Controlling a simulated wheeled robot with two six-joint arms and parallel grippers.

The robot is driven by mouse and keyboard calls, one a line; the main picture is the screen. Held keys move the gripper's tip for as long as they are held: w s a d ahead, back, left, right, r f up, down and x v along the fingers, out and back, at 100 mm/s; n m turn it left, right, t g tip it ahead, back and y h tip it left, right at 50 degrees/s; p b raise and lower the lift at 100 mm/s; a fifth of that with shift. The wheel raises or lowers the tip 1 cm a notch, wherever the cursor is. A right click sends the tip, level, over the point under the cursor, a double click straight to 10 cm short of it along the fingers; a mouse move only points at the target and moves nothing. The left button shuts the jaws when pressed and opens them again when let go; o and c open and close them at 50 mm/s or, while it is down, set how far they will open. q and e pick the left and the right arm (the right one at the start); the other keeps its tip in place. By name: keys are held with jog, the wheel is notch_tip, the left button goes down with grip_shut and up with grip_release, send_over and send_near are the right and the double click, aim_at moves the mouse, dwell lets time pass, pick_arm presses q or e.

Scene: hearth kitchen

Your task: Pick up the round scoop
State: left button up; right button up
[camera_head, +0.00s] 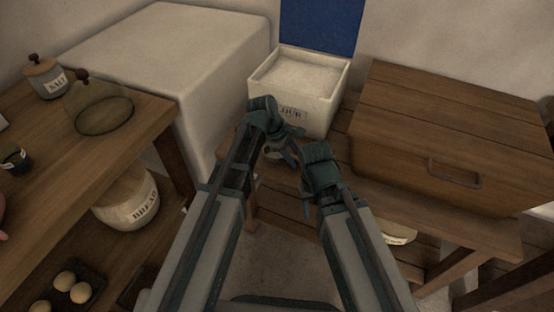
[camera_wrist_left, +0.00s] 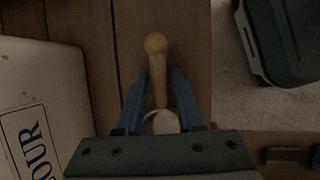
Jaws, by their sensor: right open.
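The round scoop lies on the wooden bench beside the flour box, its pale wooden handle (camera_wrist_left: 157,70) with a knob end pointing away in the left wrist view. Its round light bowl (camera_wrist_left: 162,122) is partly hidden by my gripper body. My left gripper (camera_wrist_left: 160,84) has its two blue fingers on either side of the handle, with a narrow gap showing on each side. In the head view my left gripper (camera_head: 290,140) is in front of the flour box and mostly covers the scoop. My right gripper (camera_head: 306,166) is just below and right of it, empty.
The white flour box (camera_head: 328,105) has its blue lid raised. A wooden chest (camera_head: 455,130) stands right on the bench (camera_head: 440,225). A pale block (camera_head: 180,60) is at left, near a table (camera_head: 60,130) with a salt jar (camera_head: 45,77) and glass dome (camera_head: 103,108).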

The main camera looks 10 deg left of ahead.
pick_arm(q)
grip_shut()
jog(key=shift+r, duration=0.2)
pick_arm(e)
jog(key=shift+r, duration=0.2)
